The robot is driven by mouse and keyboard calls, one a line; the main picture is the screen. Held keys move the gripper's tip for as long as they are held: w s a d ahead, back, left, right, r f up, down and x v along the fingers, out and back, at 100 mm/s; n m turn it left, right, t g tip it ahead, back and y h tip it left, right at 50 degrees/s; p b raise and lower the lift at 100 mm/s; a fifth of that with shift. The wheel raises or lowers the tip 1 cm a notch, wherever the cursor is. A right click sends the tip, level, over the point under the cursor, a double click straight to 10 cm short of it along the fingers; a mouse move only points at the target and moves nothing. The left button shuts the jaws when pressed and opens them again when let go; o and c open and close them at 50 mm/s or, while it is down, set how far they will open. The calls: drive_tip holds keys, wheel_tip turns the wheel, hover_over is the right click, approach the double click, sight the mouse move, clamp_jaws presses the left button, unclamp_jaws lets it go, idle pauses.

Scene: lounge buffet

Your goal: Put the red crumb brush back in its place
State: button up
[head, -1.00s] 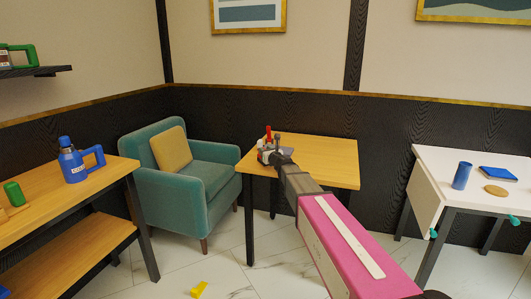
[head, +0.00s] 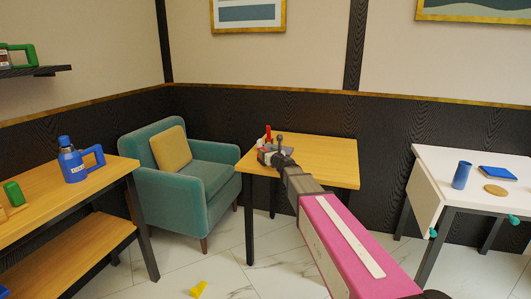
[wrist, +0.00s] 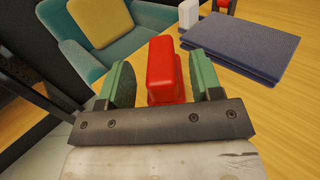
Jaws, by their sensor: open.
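A red block-like thing, likely the crumb brush (wrist: 166,72), stands between my gripper's two green fingers in the wrist view. My gripper (wrist: 160,82) is open, with one finger on each side of it; whether either finger touches it I cannot tell. In the head view my gripper (head: 267,156) is over the left edge of the small wooden table (head: 325,160), and it hides most of the red thing there. The brush's place cannot be made out.
Another red upright thing (head: 268,133) stands at the table's back left. A teal armchair (head: 190,185) is left of the table. The table's right half is clear.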

drive_tip(key=v, duration=1)
drive_tip(key=s+d+f+n+g, duration=0.1)
drive_tip(key=s+f+n+g, duration=0.8)
drive_tip(key=s+f+n, duration=0.75)
drive_tip(key=s+d+f+n+g+h, duration=0.3)
drive_tip(key=s+d+f+n+h, duration=0.1)
drive_tip(key=s+d+n, duration=0.2)
drive_tip(key=s+d+f+n+g+h, duration=0.3)
drive_tip(key=s+d+n+h, duration=0.1)
drive_tip(key=s+d+n, duration=0.2)
drive_tip(key=shift+d+f+n+g, duration=0.4)
drive_tip(key=shift+d+n, duration=0.45)
drive_tip(key=shift+n, duration=0.1)
